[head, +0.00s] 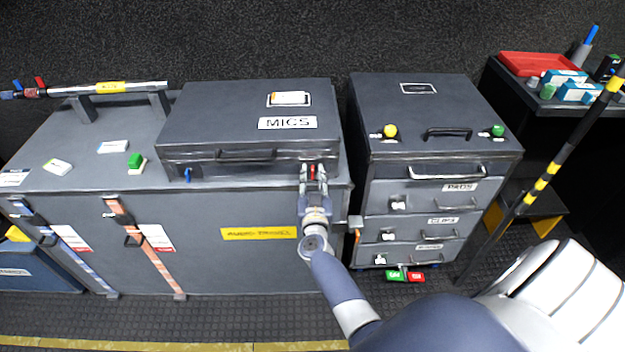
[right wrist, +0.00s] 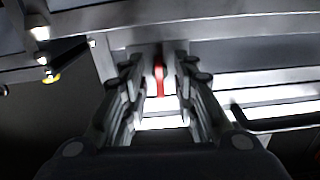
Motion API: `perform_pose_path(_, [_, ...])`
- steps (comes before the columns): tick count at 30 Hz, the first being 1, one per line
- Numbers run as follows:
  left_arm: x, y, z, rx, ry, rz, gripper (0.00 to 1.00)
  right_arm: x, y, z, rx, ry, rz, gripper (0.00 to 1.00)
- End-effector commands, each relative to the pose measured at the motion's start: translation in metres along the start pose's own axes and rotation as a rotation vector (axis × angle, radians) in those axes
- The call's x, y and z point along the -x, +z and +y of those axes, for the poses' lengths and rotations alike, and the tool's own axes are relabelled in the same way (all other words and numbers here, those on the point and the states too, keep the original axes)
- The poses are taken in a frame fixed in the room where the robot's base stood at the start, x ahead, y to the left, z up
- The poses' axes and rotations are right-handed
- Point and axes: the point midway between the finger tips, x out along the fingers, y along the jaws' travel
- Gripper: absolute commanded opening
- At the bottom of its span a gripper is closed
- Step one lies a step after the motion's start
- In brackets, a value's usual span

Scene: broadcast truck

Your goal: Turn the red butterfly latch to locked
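The red butterfly latch (head: 312,171) is on the front right of the dark case labelled MICS (head: 250,109). In the right wrist view the red latch (right wrist: 159,76) shows as a narrow upright tab. My right gripper (head: 314,178) is at the latch, reaching in from the front. In the right wrist view its two fingers (right wrist: 160,80) stand on either side of the red tab, with a gap visible on both sides. It looks open and does not appear to grip the tab. My left gripper is not in view.
A blue latch (head: 188,174) is on the case's front left, with a handle (head: 246,155) between. The case rests on a large grey trunk (head: 80,215). A drawer cabinet (head: 420,150) stands close on the right. A striped pole (head: 545,175) leans farther right.

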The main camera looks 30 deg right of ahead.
Motion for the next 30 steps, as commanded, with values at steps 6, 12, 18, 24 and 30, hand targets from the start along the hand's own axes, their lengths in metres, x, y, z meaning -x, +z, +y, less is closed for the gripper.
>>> perform_pose_path(6, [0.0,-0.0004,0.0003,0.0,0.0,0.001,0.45,-0.0009,-0.0003,0.0002,0.0,0.0,0.0,0.27])
perform_pose_path(12, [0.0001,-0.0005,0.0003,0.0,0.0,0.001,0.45,-0.0007,-0.0003,0.0002,0.0,0.0,0.0,0.0])
perform_pose_path(18, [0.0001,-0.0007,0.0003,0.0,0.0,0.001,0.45,-0.0006,-0.0002,0.0002,-0.002,0.0,0.0,0.0])
perform_pose_path(24, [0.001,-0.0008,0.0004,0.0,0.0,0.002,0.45,-0.0005,-0.0002,0.0001,-0.042,0.0,-0.001,0.0])
perform_pose_path(30, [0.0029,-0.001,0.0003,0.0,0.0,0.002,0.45,-0.0003,-0.0003,0.0002,-0.154,0.001,-0.001,0.0])
